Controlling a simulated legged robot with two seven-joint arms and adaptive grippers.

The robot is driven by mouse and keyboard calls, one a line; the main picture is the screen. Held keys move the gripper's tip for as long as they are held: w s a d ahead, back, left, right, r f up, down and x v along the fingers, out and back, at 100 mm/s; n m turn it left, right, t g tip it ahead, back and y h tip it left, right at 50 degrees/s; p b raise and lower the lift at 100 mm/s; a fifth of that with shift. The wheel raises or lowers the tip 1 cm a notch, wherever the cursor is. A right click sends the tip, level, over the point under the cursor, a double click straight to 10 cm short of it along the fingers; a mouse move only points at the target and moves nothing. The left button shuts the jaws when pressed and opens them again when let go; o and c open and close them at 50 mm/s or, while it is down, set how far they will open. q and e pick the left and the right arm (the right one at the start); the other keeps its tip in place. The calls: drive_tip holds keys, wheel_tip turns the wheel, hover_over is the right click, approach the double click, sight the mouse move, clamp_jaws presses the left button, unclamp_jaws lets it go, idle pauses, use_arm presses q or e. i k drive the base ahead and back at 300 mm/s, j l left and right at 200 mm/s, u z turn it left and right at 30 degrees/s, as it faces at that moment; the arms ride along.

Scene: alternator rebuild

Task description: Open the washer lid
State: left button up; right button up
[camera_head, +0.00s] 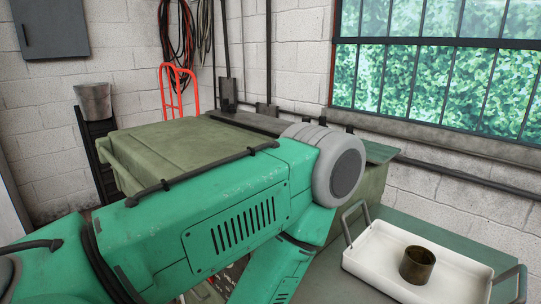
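The olive-green washer lid (185,143) shows left of the middle, behind my large teal arm. It looks roughly level, with a folded-down edge at its left. My arm comes in from the left and crosses in front of it, hiding its front edge and most of the washer body. Part of an olive-green body (368,200) shows to the right of my arm's grey round joint. I cannot tell whether the lid is fully down or slightly raised. Neither gripper is in view, and no contact with the lid can be seen.
A white tray (375,262) with grey handles sits on a green surface (425,226) at the lower right, holding a brass-coloured cylinder (417,265). A red hand truck (179,90) and a metal bucket (93,102) stand behind the washer. A brick wall and window close off the back.

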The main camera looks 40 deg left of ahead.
sight(144, 156)
drive_tip(key=k+j, duration=0.15)
drive_tip(key=j, duration=0.2)
drive_tip(key=k+j+u, duration=0.15)
drive_tip(key=k+j, duration=0.2)
drive_tip(key=j, duration=0.3)
drive_tip(key=u, duration=1.8)
